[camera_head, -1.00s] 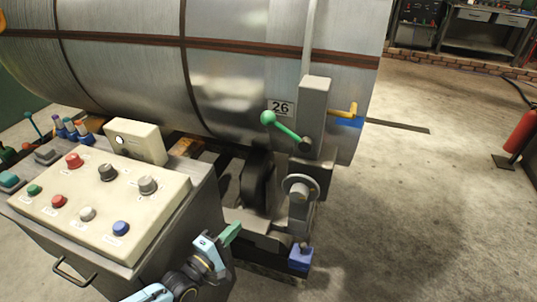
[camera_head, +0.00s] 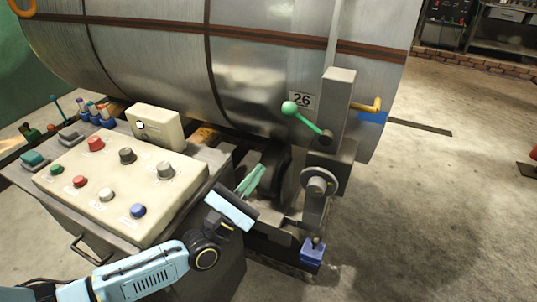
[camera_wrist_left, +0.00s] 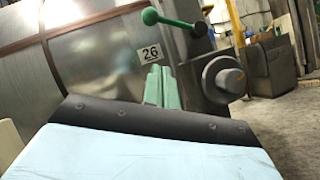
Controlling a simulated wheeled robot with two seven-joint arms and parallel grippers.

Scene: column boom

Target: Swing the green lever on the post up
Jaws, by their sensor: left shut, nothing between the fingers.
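The green lever (camera_head: 308,119) has a round green knob at its left end and a pivot on the grey post (camera_head: 337,105). Its knob end is higher than its pivot, so it slants up to the left. In the left wrist view the lever (camera_wrist_left: 172,21) shows at the top, beyond the fingers. My left gripper (camera_head: 256,176) has green fingers, shut and empty. It is below and to the left of the lever, clear of it, beside the control panel. The left fingers also show in the left wrist view (camera_wrist_left: 161,82). My right gripper is not in view.
A control panel (camera_head: 120,180) with several knobs and buttons stands at the left. A large metal cylinder (camera_head: 240,60) fills the back. Open floor lies to the right.

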